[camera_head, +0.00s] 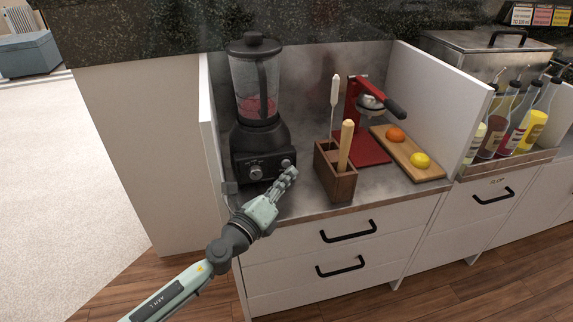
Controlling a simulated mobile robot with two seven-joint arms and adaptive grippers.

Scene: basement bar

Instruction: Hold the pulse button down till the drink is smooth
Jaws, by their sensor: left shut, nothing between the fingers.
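A black blender (259,140) stands at the left of the steel counter, its lid on. Its clear jug (243,85) has a red drink low inside. The front of the base has a silver knob (256,172) on the left and a button (286,163) on the right. My left gripper (289,173) is shut and empty, its fingertips at the right side of the base front, just below the button. I cannot tell whether they touch it. My right gripper is not in view.
A wooden holder (335,185) with upright tools stands right of the blender. Behind it are a red press (358,150) and a board (432,172) with an orange and a lemon. White side walls bound the counter; bottles (512,120) stand beyond.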

